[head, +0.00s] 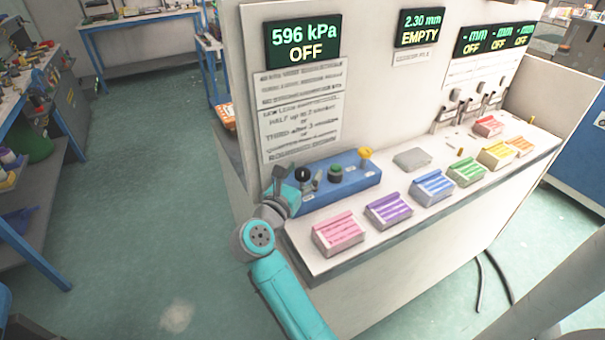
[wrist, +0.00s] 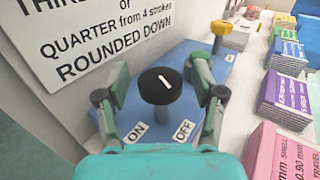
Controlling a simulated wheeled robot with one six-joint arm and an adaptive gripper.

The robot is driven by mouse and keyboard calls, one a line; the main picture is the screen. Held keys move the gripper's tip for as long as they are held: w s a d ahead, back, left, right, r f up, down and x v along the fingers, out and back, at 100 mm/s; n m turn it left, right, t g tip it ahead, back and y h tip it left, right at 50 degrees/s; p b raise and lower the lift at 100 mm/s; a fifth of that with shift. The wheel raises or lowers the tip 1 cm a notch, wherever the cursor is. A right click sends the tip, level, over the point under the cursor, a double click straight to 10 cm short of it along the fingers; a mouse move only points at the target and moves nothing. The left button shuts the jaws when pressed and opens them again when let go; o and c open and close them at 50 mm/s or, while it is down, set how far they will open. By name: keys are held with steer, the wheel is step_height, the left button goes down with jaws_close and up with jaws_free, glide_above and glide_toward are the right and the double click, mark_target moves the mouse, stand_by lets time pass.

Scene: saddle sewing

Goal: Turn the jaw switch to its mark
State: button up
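A black round knob (wrist: 160,86) with a white pointer line stands on the blue panel (wrist: 186,58); I take it for the jaw switch. It also shows in the head view (head: 302,174). In the wrist view an ON label (wrist: 135,132) and an OFF label (wrist: 183,130) lie on the near side of the knob. The white line is slightly slanted. My gripper (wrist: 162,75) is open, one finger on each side of the knob, with a visible gap to both sides. The head view shows my gripper (head: 287,186) at the panel's left end.
A green button (head: 336,171) and a yellow knob (head: 365,153) share the panel. A display (head: 303,43) above reads 596 kPa OFF. Pink (head: 338,233), purple (head: 389,209) and other coloured blocks line the white counter. A sign wall stands close behind the panel.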

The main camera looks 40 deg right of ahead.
steer(key=c, duration=1.1)
steer(key=shift+s+n+t+y, duration=0.1)
steer(key=shift+n+t+y, duration=0.6)
steer(key=shift+n+t, duration=0.65)
steer(key=shift+n+t+y, duration=1.15)
steer(key=shift+t+y, duration=0.25)
steer(key=shift+t, duration=0.75)
steer(key=o, duration=1.1)
steer(key=shift+o, duration=0.2)
steer(key=v, duration=1.2)
